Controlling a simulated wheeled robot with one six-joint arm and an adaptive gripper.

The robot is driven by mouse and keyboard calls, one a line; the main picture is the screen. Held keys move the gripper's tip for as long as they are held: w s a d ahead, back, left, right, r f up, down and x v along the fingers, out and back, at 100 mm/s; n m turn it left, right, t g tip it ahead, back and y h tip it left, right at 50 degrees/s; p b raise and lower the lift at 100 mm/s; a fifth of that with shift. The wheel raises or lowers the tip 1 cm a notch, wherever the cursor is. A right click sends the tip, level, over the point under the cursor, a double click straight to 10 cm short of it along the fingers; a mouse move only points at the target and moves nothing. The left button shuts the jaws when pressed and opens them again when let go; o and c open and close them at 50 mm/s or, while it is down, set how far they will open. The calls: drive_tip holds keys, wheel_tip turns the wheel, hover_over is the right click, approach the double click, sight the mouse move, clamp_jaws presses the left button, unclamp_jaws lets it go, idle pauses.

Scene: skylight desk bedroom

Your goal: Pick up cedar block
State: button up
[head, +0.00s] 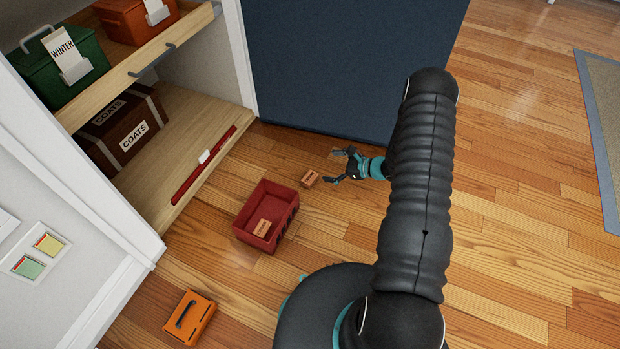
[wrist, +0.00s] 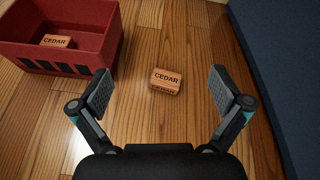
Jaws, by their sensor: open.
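A small wooden cedar block (head: 310,179) lies on the wood floor, right of the red bin. In the wrist view this block (wrist: 166,81) lies ahead of my gripper, roughly centred between the fingers, with CEDAR lettered on its top and side. My gripper (head: 345,165) is open and empty, just right of the block and apart from it. In the wrist view its two fingers (wrist: 160,92) are spread wide. A second cedar block (head: 263,227) lies inside the red bin (head: 243,224); it also shows in the wrist view (wrist: 57,41).
A dark blue panel (head: 345,60) stands close behind my gripper. A shelf unit at left holds a green box (head: 60,75), an orange box (head: 130,18) and a brown COATS box (head: 122,132). An orange case (head: 189,317) lies on the floor at front left.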

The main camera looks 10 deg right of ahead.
sight(314, 179)
drive_tip(key=d+f+m, duration=0.1)
drive_tip(key=f, duration=0.2)
drive_tip(key=s+f+m+t+h, duration=0.1)
drive_tip(key=f+m, duration=0.1)
drive_tip(key=f, duration=0.2)
drive_tip(key=s+d+f+m+t, duration=0.1)
drive_tip(key=f, duration=0.2)
drive_tip(key=shift+s+d+f+h+p, duration=0.15)
drive_tip(key=shift+d+f+h+p, duration=0.15)
drive_tip(key=shift+d+f+h, duration=0.1)
drive_tip(key=shift+a+f, duration=0.25)
drive_tip(key=x, duration=0.7)
drive_tip(key=shift+d+r, duration=0.1)
drive_tip(key=shift+w+d+b+x, duration=0.1)
drive_tip(key=shift+w+x, duration=0.05)
drive_tip(key=shift+x, duration=0.95)
drive_tip(key=shift+w+d+b+x, duration=0.1)
drive_tip(key=shift+x, duration=0.95)
drive_tip(key=shift+w+d+b+x, duration=0.1)
drive_tip(key=shift+w+x, duration=0.05)
drive_tip(key=shift+x, duration=0.95)
drive_tip(key=shift+r, duration=0.2)
drive_tip(key=c, duration=1.1)
